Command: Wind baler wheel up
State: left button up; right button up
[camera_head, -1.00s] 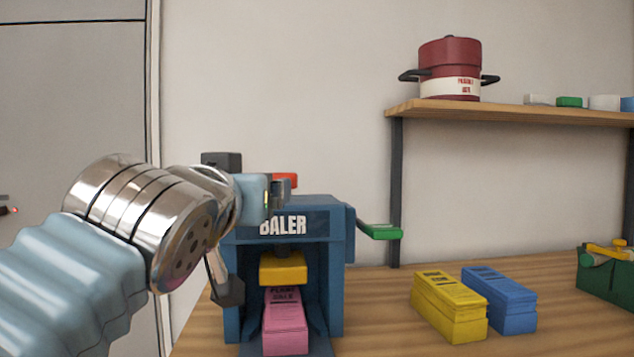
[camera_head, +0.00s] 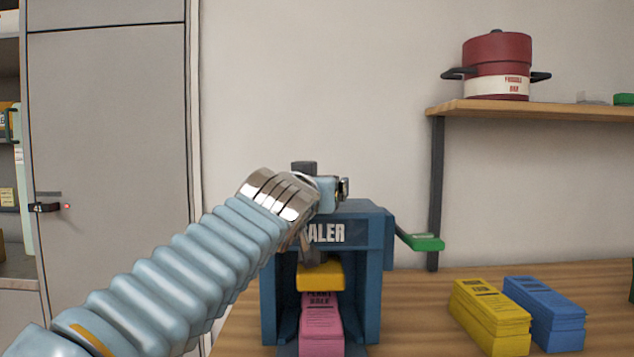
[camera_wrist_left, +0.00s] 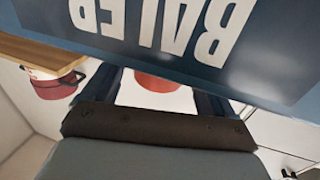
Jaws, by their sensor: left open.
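The blue baler (camera_head: 374,245) stands on the wooden table in the head view, with a yellow press block (camera_head: 320,276) above a pink bale (camera_head: 321,328) in its open front. My left gripper (camera_head: 342,188) is at the top of the baler, just above its label, and covers that area. In the left wrist view the baler label (camera_wrist_left: 160,22) appears upside down. A red rounded part, which looks like the wheel (camera_wrist_left: 155,83), shows in the gap between the open fingers. Whether they touch it cannot be told. The wheel is hidden in the head view.
A green-ended lever (camera_head: 427,242) sticks out at the baler's right side. A yellow bale (camera_head: 490,318) and a blue bale (camera_head: 544,312) lie to the right. A shelf (camera_head: 540,109) with a red pot (camera_head: 497,66) is above. A grey cabinet (camera_head: 110,150) is at left.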

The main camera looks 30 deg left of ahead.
pick_arm(q)
jog(key=shift+c, duration=0.4)
jog(key=c, duration=1)
jog(key=shift+n+y, duration=0.3)
jog(key=shift+y, duration=0.2)
jog(key=shift+d+n+g+y+b, duration=0.1)
jog(key=shift+n+g+y+b, duration=0.45)
jog(key=shift+y, duration=0.45)
jog(key=y, duration=0.1)
jog(key=n+g+y, duration=0.1)
jog(key=n+g, duration=0.1)
jog(key=shift+w+d+r+n+y+p, duration=0.2)
jog(key=shift+d+n+y+p, duration=0.1)
jog(key=shift+y, duration=0.1)
jog(key=shift+o, duration=0.2)
jog(key=shift+f+n+g+y, duration=0.15)
jog(key=shift+n+g+y, duration=0.2)
jog(key=shift+y, duration=0.15)
jog(key=o, duration=1)
jog(key=shift+o, duration=0.2)
